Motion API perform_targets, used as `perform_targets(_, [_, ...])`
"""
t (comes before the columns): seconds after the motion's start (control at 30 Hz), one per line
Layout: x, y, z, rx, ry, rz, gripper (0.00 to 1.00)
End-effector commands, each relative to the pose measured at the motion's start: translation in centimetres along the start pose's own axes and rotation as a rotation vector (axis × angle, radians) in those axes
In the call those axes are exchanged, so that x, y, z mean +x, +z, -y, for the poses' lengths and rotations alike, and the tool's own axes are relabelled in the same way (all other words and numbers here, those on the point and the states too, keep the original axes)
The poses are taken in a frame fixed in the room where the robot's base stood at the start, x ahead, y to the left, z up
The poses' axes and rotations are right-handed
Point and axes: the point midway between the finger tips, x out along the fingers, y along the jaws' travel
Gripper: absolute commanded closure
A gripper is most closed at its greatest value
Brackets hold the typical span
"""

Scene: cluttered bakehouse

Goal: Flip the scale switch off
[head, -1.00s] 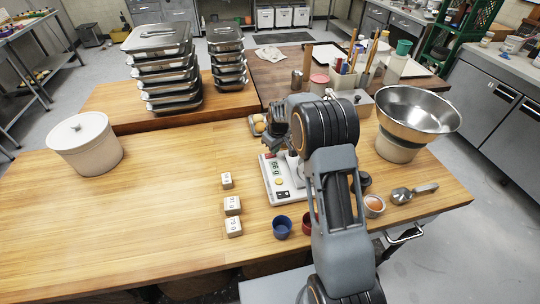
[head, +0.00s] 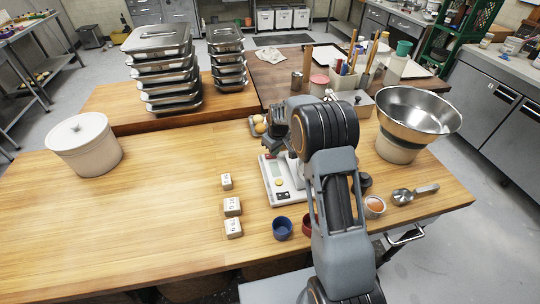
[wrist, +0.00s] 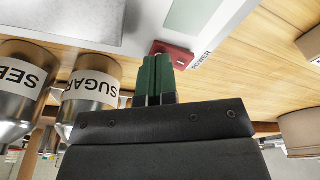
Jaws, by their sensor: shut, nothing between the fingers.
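The white scale (head: 288,197) stands on the wooden bench, partly hidden behind my arm. Its display (head: 273,170) looks plain, with no digits readable; a corner of the display also shows blank in the wrist view (wrist: 190,14). The red power switch (wrist: 175,54) sits on the scale's side, next to the word POWER. My gripper (wrist: 155,72) is shut and empty, its green fingertips right at the switch and covering part of it. I cannot tell whether they touch.
Sugar (wrist: 91,86) and seed (wrist: 24,82) tins stand close to my gripper in the wrist view. A blue cup (head: 282,228), small labelled blocks (head: 233,206) and a steel bowl (head: 419,113) surround the scale. The bench's left is mostly clear.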

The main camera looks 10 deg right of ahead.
Motion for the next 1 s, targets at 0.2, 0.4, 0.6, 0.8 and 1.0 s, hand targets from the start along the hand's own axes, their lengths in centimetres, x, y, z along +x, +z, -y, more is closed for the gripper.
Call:
perform_targets(0.2, [-1.9,-0.3,0.0,0.000,0.001,-0.001,1.00])
perform_targets(0.4, [-3.5,-0.5,0.0,0.000,0.001,0.000,1.00])
perform_targets(0.6, [-5.2,-0.8,0.0,0.000,0.001,-0.001,1.00])
perform_targets(0.8, [-6.5,-1.0,0.0,0.000,0.001,0.000,1.00])
perform_targets(1.0, [-6.5,-1.0,0.0,0.000,0.000,0.000,1.00])
